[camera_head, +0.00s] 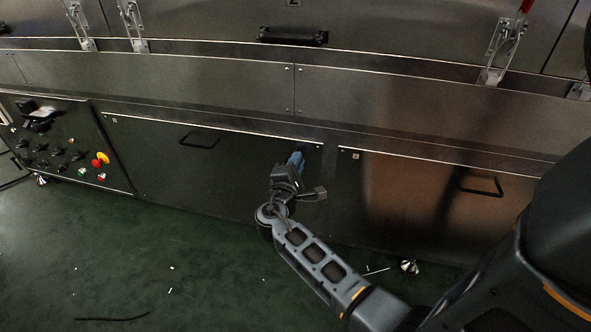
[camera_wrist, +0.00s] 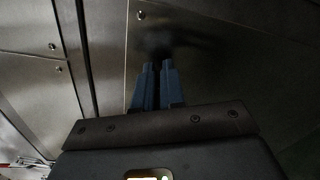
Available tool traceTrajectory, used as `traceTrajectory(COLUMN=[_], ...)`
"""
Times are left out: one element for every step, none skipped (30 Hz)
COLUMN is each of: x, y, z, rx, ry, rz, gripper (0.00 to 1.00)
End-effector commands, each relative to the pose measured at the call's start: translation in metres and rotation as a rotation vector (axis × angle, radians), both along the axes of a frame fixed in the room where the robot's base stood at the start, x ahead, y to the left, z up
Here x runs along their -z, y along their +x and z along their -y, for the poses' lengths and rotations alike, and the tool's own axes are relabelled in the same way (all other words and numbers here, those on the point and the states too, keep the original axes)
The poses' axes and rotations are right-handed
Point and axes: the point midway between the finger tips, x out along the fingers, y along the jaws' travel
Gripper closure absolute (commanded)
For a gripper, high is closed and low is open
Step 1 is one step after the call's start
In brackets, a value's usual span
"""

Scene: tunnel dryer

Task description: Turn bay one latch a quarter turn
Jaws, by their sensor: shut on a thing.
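My gripper (camera_head: 297,158) is at the upper right corner of the dark metal lower panel (camera_head: 165,165) in the head view. In the wrist view, the blue fingers of my gripper (camera_wrist: 157,68) are close together and point at the panel face (camera_wrist: 225,70). They are shut on the latch, which the fingertips and a dark patch around them mostly hide. I cannot tell the latch's angle.
The left panel has a bar handle (camera_head: 199,140), and the right panel has another handle (camera_head: 480,186). A control box (camera_head: 65,150) with knobs and a red-yellow button stands at the left. Toggle clamps (camera_head: 500,50) line the upper edge. The green floor (camera_head: 190,270) has small scraps.

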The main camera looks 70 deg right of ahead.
Motion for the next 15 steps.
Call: traceTrajectory(x=[0.0068, 0.0070, 0.0072, 0.0076, 0.0079, 0.0081, 0.0083, 0.0086, 0.0087, 0.0087, 0.0087, 0.0088, 0.0090, 0.0092, 0.0092], y=[-0.0006, -0.0006, -0.0007, -0.0010, -0.0011, -0.0013, -0.0014, -0.0015, -0.0015, -0.0015, -0.0015, -0.0016, -0.0015, -0.0015, -0.0015], z=[-0.0003, -0.0002, -0.0001, -0.0001, 0.0000, 0.0001, 0.0001, 0.0002, 0.0002, 0.0002, 0.0002, 0.0002, 0.0002, 0.0001, 0.0001], rx=[0.000, 0.000, 0.000, 0.000, 0.000, 0.000, 0.000, 0.001, 0.001, 0.001, 0.001, 0.001, 0.000, 0.000, 0.001], ry=[0.003, 0.005, 0.008, 0.010, 0.012, 0.014, 0.017, 0.018, 0.020, 0.020, 0.021, 0.024, 0.025, 0.026, 0.028], rz=[0.042, 0.069, 0.101, 0.125, 0.147, 0.176, 0.197, 0.217, 0.240, 0.258, 0.274, 0.294, 0.308, 0.320, 0.334], gripper=[1.00, 1.00, 1.00, 1.00, 1.00, 1.00, 1.00, 1.00, 1.00, 1.00, 1.00, 1.00, 1.00, 1.00, 1.00])
